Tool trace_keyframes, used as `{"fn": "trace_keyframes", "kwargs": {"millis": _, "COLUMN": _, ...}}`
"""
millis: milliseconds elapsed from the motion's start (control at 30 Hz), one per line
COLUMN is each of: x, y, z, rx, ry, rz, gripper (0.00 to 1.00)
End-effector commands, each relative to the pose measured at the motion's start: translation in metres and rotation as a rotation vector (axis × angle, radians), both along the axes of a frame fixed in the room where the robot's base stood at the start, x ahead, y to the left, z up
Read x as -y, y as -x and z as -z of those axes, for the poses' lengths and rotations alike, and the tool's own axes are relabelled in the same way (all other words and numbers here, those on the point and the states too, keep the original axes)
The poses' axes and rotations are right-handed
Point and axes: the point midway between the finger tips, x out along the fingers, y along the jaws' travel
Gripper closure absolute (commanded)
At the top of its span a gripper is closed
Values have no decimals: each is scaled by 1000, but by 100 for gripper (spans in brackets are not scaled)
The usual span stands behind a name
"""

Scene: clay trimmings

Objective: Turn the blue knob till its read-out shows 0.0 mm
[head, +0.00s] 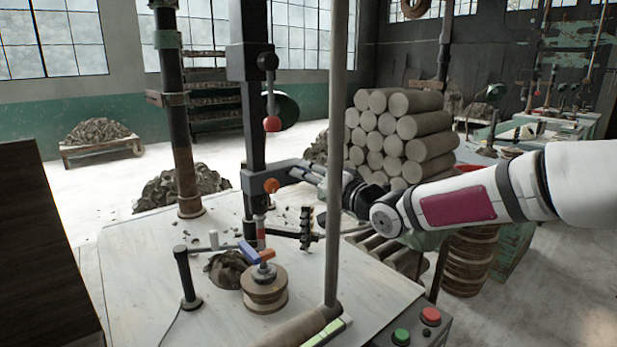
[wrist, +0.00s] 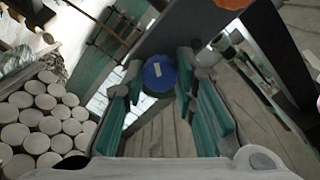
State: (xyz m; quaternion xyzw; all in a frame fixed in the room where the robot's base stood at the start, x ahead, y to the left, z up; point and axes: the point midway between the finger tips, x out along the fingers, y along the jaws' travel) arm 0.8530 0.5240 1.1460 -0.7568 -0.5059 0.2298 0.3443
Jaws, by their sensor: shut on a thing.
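The blue knob (wrist: 158,73) is a round cap with a pale mark on its face, in the upper middle of the wrist view. My gripper (wrist: 160,80) has its teal-padded fingers on both sides of the knob and is shut on it. In the head view my gripper (head: 292,173) reaches from the right to the bracket on the dark upright post (head: 252,120). The knob itself is hidden there behind my fingers. I cannot make out the read-out or any figure in either view.
An orange knob (head: 271,185) sits on the bracket close to my gripper. A red-ended lever (head: 272,123) hangs above. A thin grey pole (head: 337,160) stands in front of my wrist. A pile of clay cylinders (head: 400,135) is behind my arm. Below is the cluttered worktable (head: 140,255).

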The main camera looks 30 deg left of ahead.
Motion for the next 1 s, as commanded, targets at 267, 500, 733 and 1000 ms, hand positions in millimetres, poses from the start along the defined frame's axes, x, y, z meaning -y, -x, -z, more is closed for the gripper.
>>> {"fn": "trace_keyframes", "kwargs": {"millis": 267, "x": 0, "y": 1, "z": 2, "rx": -61, "ry": -21, "rz": -2, "gripper": 100}}
{"fn": "trace_keyframes", "kwargs": {"millis": 500, "x": 0, "y": 1, "z": 2, "rx": -68, "ry": -22, "rz": -2, "gripper": 100}}
{"fn": "trace_keyframes", "kwargs": {"millis": 733, "x": 0, "y": 1, "z": 3, "rx": -67, "ry": -22, "rz": -2, "gripper": 65}}
{"fn": "trace_keyframes", "kwargs": {"millis": 1000, "x": 0, "y": 0, "z": 1, "rx": -65, "ry": -24, "rz": -1, "gripper": 54}}
